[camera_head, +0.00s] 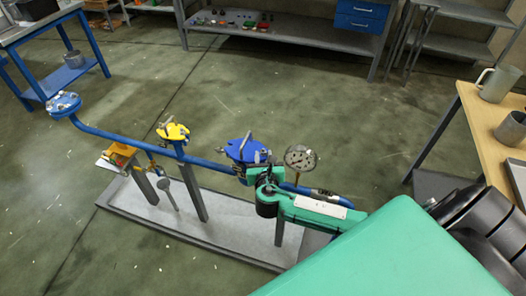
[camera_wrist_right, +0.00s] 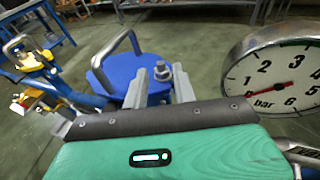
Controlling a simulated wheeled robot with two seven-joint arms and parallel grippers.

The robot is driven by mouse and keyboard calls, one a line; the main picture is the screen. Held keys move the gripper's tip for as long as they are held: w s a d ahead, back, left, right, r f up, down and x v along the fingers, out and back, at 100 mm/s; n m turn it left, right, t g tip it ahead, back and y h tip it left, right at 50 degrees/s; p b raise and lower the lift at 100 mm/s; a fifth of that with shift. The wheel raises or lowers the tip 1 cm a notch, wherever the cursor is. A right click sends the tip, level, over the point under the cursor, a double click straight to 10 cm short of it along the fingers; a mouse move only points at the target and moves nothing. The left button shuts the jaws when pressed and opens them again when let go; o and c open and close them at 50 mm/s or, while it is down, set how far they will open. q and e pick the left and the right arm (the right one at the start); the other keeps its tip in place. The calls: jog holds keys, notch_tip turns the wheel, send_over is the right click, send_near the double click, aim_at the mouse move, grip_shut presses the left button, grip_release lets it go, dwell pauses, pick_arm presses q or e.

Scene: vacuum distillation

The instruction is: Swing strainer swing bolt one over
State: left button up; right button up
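The strainer has a blue round lid (camera_head: 240,150) on the blue pipe, left of the pressure gauge. In the right wrist view the lid (camera_wrist_right: 122,75) carries a grey bent handle (camera_wrist_right: 112,50). A grey swing bolt with a nut (camera_wrist_right: 162,72) stands upright at the lid's near edge. My right gripper (camera_wrist_right: 161,84) is at this bolt, with one grey finger on each side of it. The fingers look apart, with small gaps beside the bolt; contact cannot be told. In the head view my green right gripper (camera_head: 258,170) hides the strainer's near side. My left gripper is not in view.
A round pressure gauge (camera_head: 300,158) stands close right of my right gripper; it reads low in the wrist view (camera_wrist_right: 276,78). A wooden table (camera_head: 480,135) stands at the right. The floor behind is clear.

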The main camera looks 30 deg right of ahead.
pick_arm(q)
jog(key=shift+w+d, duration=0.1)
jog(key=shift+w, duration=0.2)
pick_arm(e)
jog(key=v, duration=1)
